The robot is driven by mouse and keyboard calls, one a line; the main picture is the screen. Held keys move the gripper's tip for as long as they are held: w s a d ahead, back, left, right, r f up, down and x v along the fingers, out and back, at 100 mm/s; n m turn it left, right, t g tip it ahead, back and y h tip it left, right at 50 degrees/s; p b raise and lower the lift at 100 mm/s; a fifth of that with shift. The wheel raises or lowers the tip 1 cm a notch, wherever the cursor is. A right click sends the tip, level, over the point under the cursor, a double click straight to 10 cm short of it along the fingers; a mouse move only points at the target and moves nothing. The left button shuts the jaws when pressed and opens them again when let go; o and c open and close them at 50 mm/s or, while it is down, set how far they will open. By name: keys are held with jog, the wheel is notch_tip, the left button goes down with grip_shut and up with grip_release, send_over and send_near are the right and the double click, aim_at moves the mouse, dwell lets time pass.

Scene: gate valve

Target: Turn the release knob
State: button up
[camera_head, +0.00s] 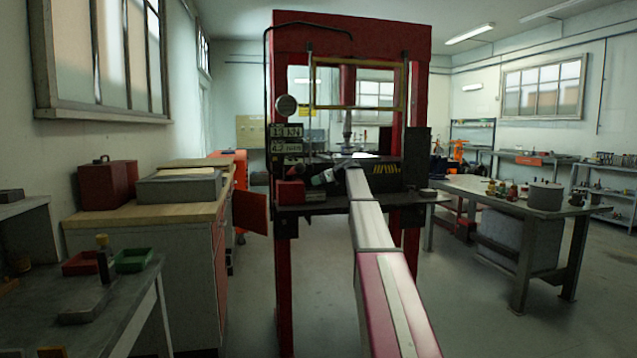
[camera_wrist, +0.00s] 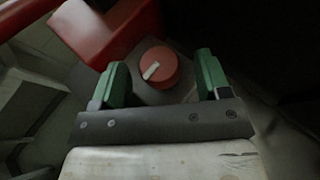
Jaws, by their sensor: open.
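The release knob (camera_wrist: 160,66) is a round red knob with a white pointer bar, seen in the wrist view on a grey block. The pointer slants up to the right. My gripper (camera_wrist: 162,80) is open, with one green finger to the left of the knob and one to the right. Gaps show between the knob and both fingers in this view, and I cannot tell the depth between them. In the head view my arm reaches to the red press frame (camera_head: 284,250), and I cannot make out the knob there.
A red bar (camera_wrist: 90,32) lies close to the left finger in the wrist view. In the head view a wooden-topped cabinet (camera_head: 150,217) stands left of the press, and a metal workbench (camera_head: 480,190) with small parts stands right.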

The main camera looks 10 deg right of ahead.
jog(key=shift+w+a+f, duration=0.2)
jog(key=shift+w+a, duration=0.15)
jog(key=shift+a, duration=0.05)
jog(key=c, duration=0.9)
jog(key=shift+c, duration=0.2)
